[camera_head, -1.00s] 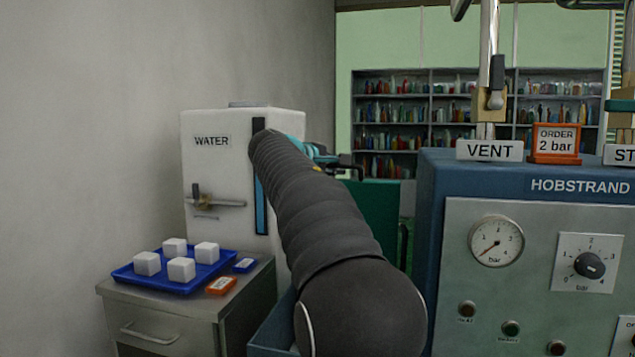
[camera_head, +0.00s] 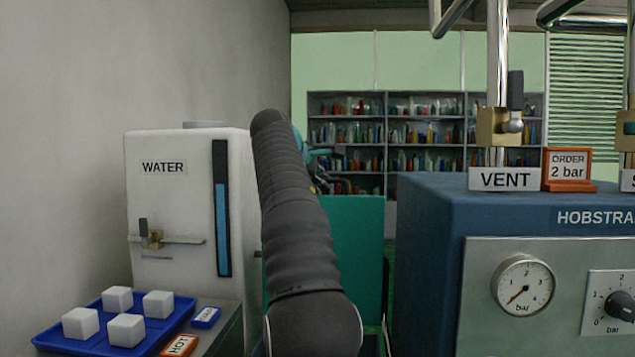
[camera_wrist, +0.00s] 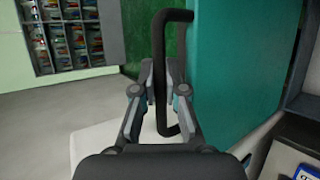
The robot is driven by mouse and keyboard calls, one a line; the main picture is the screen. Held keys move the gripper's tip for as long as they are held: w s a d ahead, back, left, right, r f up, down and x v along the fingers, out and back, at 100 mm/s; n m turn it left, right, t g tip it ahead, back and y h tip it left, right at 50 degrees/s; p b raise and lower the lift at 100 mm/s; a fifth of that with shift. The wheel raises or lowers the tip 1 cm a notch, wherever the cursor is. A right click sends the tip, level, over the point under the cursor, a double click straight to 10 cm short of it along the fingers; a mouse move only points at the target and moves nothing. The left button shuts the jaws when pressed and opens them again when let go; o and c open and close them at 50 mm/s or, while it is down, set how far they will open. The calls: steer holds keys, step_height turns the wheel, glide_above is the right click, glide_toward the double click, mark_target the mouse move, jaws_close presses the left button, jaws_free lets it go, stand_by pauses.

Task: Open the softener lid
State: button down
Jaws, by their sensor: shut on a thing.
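My gripper (camera_wrist: 157,95) is shut on a black bar handle (camera_wrist: 177,15) in the wrist view. The handle runs lengthwise between the fingers, next to a teal panel (camera_wrist: 230,70). A teal panel (camera_head: 352,235) also stands upright behind my arm in the head view, right of the white water tank. I take it for the softener lid, but no label on it shows. In the head view my gripper (camera_head: 338,170) is small and partly hidden by my dark sleeved arm, and its grasp is unclear there.
The white water tank (camera_head: 165,205) stands at the left wall. Before it, a blue tray (camera_head: 60,338) holds several white cubes on a cabinet. The blue machine (camera_head: 430,210) fills the right. Shelves (camera_head: 350,105) stand at the back.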

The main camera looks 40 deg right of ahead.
steer(key=shift+w+f, duration=0.1)
steer(key=shift+f, duration=0.05)
steer(key=c, duration=1.2)
jaws_free()
steer(key=shift+w+a, duration=0.1)
steer(key=shift+s+a+r, duration=0.15)
steer(key=shift+s+r, duration=0.05)
steer(key=shift+r, duration=0.05)
steer(key=v, duration=1.1)
steer(key=shift+a, duration=0.2)
steer(key=shift+r, duration=0.1)
steer(key=shift+a, duration=0.1)
